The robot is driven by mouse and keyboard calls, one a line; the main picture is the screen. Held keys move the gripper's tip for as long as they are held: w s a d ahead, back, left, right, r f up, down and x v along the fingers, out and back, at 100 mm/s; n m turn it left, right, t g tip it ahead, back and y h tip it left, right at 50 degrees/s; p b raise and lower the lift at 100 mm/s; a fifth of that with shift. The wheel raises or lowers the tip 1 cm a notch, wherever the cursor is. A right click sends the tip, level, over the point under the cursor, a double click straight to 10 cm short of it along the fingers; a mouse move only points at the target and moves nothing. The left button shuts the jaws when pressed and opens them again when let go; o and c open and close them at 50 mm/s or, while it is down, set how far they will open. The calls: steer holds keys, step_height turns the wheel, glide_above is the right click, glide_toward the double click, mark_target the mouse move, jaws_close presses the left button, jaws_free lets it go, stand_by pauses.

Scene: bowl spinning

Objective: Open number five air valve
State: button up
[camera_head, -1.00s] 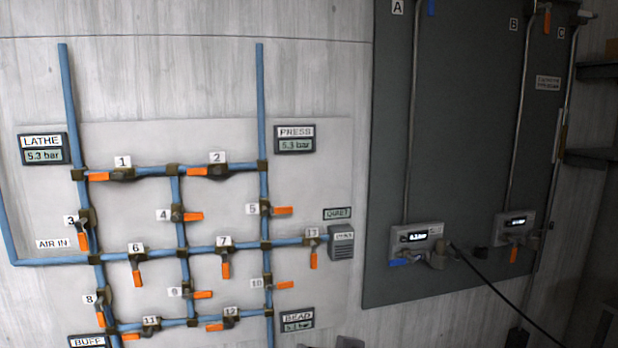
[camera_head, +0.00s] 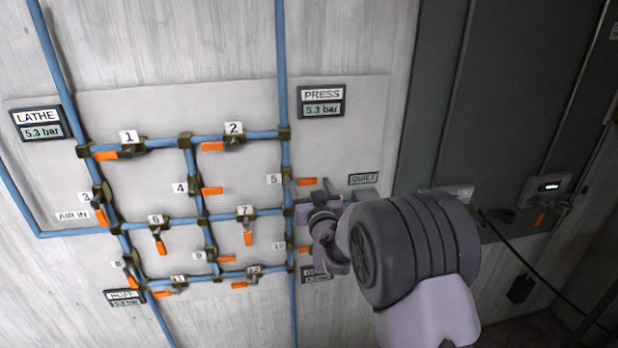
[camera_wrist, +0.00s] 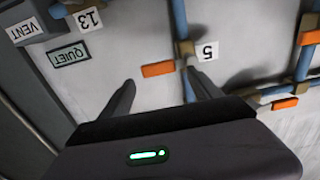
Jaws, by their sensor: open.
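The number 5 valve (camera_head: 287,180) sits on a vertical blue pipe below the PRESS display, beside its white "5" label (camera_head: 272,179). Its orange handle (camera_head: 306,181) points right, across the pipe. My gripper (camera_head: 309,190) is open and empty, just below and in front of this handle. In the wrist view, which is upside down, the handle (camera_wrist: 158,69) lies ahead, between the tips of my two fingers (camera_wrist: 160,78). The "5" label (camera_wrist: 208,51) shows beside it. I cannot tell whether the fingers touch the handle.
The PRESS display (camera_head: 321,108) reads 5.3 bar. Valve 4's handle (camera_head: 212,190) is to the left, and valve 10's handle (camera_head: 305,250) is below, partly behind my arm. The QUIET sign (camera_wrist: 68,55) is near my gripper. A dark panel (camera_head: 505,110) stands to the right.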

mark_target(308, 179)
steer(key=shift+x, duration=1.5)
steer(key=shift+c, duration=0.2)
jaws_close()
